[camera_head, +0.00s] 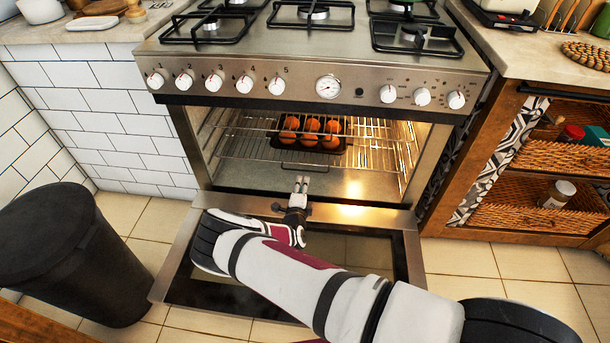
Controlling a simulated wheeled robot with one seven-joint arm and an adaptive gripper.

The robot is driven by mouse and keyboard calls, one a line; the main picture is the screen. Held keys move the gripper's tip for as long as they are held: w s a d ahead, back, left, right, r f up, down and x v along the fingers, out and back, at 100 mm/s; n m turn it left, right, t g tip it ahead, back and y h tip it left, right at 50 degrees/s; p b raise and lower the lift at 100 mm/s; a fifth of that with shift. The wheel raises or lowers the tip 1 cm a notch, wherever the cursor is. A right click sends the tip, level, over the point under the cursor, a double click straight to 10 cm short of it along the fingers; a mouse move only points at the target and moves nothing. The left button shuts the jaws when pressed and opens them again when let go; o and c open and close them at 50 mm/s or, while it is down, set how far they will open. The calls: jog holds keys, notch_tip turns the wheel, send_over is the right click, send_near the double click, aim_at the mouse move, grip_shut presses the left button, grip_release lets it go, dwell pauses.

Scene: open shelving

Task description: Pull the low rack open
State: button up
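The oven (330,88) has its door (385,240) folded down, and its lit inside shows. The low rack (260,151) is a wire rack inside the cavity, below an upper wire rack (250,121). A dark tray with several round orange-brown items (311,132) sits in the middle of the cavity; which rack bears it is hard to tell. My gripper (301,181) is at the oven's mouth, above the inner edge of the door and in front of the low rack. It looks apart from the rack and empty. Its two pale fingers lie close together with a slim gap.
A black bin (72,250) stands on the left beside the open door. A wooden cabinet with wicker drawers (560,160) is on the right. The hob with black pan supports (315,15) is above. Tiled floor is clear on the right.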

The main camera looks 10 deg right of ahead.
jog(key=b+x, duration=0.2)
jog(key=x, duration=0.6)
jog(key=shift+w+b, duration=0.2)
jog(key=shift+b, duration=0.2)
jog(key=shift+d, duration=0.1)
grip_shut()
